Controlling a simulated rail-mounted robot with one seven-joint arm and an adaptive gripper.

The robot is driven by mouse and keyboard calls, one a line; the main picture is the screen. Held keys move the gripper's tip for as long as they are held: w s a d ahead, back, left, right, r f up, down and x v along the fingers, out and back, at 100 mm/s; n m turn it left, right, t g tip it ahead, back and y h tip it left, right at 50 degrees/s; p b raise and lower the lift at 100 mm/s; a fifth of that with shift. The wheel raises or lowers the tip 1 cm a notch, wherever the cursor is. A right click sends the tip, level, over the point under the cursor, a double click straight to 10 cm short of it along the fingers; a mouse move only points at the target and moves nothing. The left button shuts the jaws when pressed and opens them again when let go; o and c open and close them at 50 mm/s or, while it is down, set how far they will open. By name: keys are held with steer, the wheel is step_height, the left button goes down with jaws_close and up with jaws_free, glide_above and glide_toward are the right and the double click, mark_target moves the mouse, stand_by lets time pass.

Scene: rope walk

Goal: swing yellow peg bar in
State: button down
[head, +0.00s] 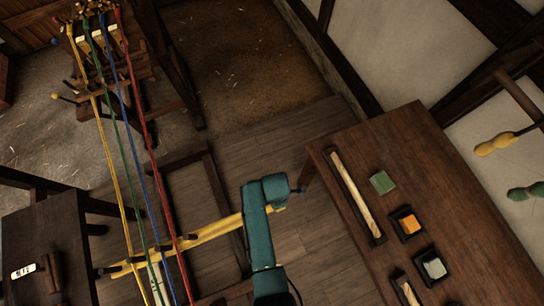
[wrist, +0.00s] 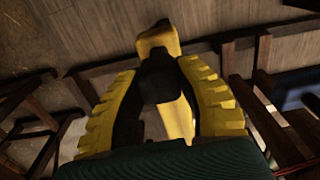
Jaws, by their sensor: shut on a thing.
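The yellow peg bar (head: 215,230) slants across the lower middle of the head view, with short dark pegs toward its left end. Yellow, green, blue and red ropes (head: 150,150) run from the stand at top left down across that left part. I cannot tell whether each rope lies between pegs. My gripper (head: 279,206) is at the bar's right end, mostly hidden by my arm. In the wrist view its yellow, black-padded fingers (wrist: 160,70) are closed around a dark part of the bar, whose yellow end (wrist: 157,38) shows beyond them.
A wooden table (head: 480,250) at right holds a long narrow tray (head: 353,195), a green block (head: 382,182) and small dark trays (head: 407,224). A dark bench (head: 45,235) stands at lower left. The rope stand (head: 110,65) is at top left. Plank floor (head: 260,150) is open between.

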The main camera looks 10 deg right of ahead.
steer(key=shift+f, duration=0.1)
steer(key=c, duration=0.7)
jaws_free()
steer(key=shift+o, duration=0.2)
steer(key=shift+w, duration=0.1)
step_height(320, 180, up, 12)
